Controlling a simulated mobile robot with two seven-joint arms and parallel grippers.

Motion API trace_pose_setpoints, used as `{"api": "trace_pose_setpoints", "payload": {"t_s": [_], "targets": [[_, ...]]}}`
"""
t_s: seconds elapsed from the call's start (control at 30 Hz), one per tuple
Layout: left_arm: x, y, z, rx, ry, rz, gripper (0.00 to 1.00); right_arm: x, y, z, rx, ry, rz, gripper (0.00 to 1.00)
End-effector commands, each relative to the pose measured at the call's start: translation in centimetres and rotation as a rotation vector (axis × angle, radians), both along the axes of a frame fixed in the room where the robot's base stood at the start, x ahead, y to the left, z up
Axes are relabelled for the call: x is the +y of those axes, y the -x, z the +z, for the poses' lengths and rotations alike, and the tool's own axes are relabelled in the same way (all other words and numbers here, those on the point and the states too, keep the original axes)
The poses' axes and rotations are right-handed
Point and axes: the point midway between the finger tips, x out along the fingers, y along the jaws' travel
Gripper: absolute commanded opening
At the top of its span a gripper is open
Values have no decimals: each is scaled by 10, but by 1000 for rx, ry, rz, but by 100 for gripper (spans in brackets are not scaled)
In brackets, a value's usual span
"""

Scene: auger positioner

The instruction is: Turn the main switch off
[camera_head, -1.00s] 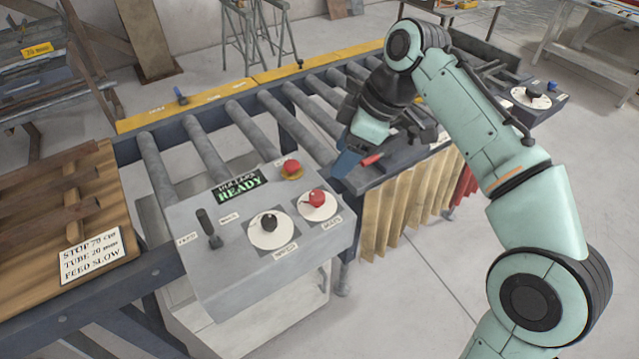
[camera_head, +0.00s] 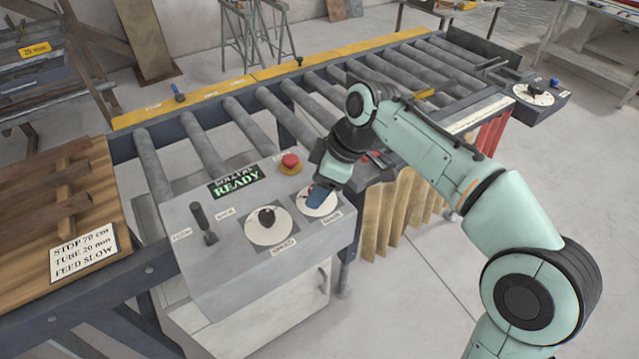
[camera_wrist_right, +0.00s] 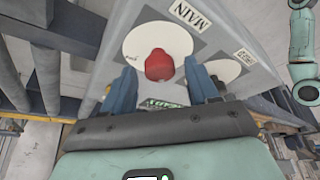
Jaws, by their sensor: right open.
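The main switch is a red knob (camera_wrist_right: 159,64) on a white round dial (camera_wrist_right: 183,40) by the MAIN label. In the head view the dial (camera_head: 331,207) shows at the right of the grey control panel (camera_head: 200,278), its knob mostly hidden by my gripper. My right gripper (camera_head: 316,201) is over this dial. In the right wrist view the blue fingers of the gripper (camera_wrist_right: 160,83) are apart, one on each side of the red knob; I cannot tell whether they touch it. My left gripper is not in view.
On the panel are a red mushroom button (camera_head: 290,163), a black SPEED knob (camera_head: 267,218), a black lever (camera_head: 203,222) and a display (camera_head: 237,182) reading READY. The roller conveyor (camera_head: 290,110) runs behind. A wooden board (camera_head: 60,205) with a note lies left.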

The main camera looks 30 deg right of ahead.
Motion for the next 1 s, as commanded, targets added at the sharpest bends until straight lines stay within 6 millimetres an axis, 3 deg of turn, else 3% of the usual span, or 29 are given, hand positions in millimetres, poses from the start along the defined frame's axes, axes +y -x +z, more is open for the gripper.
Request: {"api": "trace_pose_setpoints", "payload": {"t_s": [0.03, 0.17, 0.2, 0.63, 1.0], "targets": [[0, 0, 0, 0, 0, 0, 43, 0, 0, 0, 0, 0, 0, 53], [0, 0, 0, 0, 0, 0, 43, 0, 0, 0, 0, 0, 0, 10], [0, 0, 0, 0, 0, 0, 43, 0, 0, 0, 0, 0, 0, 5], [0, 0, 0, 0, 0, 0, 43, 1, 1, 0, -1, -1, -81, 5], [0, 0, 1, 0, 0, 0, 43, 3, 2, 1, -1, -1, -380, 5]]}}
